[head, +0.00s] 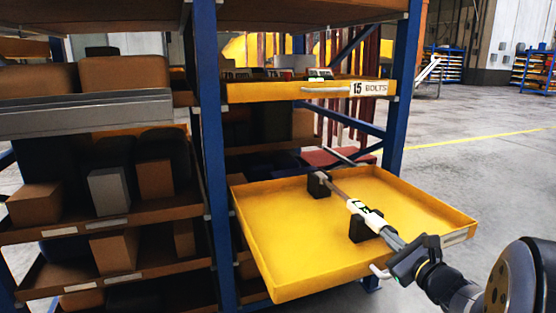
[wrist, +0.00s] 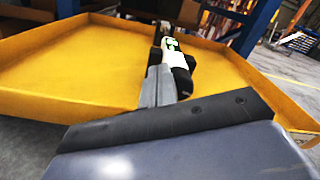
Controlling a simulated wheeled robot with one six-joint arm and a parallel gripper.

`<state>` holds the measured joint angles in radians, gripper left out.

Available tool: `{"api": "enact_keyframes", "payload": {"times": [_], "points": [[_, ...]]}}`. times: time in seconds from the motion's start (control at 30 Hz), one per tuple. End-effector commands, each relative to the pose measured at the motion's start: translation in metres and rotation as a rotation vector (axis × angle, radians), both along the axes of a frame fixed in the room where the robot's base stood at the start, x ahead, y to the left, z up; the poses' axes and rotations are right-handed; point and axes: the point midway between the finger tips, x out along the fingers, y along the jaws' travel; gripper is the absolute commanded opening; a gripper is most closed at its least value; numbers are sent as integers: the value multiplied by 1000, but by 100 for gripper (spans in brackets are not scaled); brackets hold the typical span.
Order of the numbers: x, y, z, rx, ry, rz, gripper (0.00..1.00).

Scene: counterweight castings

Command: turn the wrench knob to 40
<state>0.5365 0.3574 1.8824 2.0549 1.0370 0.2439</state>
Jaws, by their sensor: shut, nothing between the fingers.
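The wrench (head: 362,212) lies slantwise across the pulled-out yellow tray, resting on two black holders (head: 318,184). It has a thin metal shaft and a white body with dark and green markings. The white body also shows in the wrist view (wrist: 174,56), just beyond my gripper. My gripper (head: 388,235) is at the near end of the wrench, in line with it. Its grey fingers (wrist: 160,72) are shut with nothing between them. I cannot tell whether they touch the wrench. The knob and its scale cannot be made out; the near end is largely hidden behind the fingers.
The yellow tray (head: 275,225) has raised rims and a handle (head: 379,271) at its front; its floor is mostly bare. A drawer labelled 15 BOLTS (head: 330,92) sits above. A blue rack post (head: 212,150) stands left, beside shelves of boxes (head: 108,190). Floor at right is open.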

Motion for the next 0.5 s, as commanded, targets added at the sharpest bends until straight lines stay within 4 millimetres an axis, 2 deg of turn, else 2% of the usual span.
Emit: {"api": "enact_keyframes", "payload": {"times": [0.17,0.5], "points": [[-4,2,2,0,0,-1,0],[-41,-11,2,-1,-1,-2,0]]}}
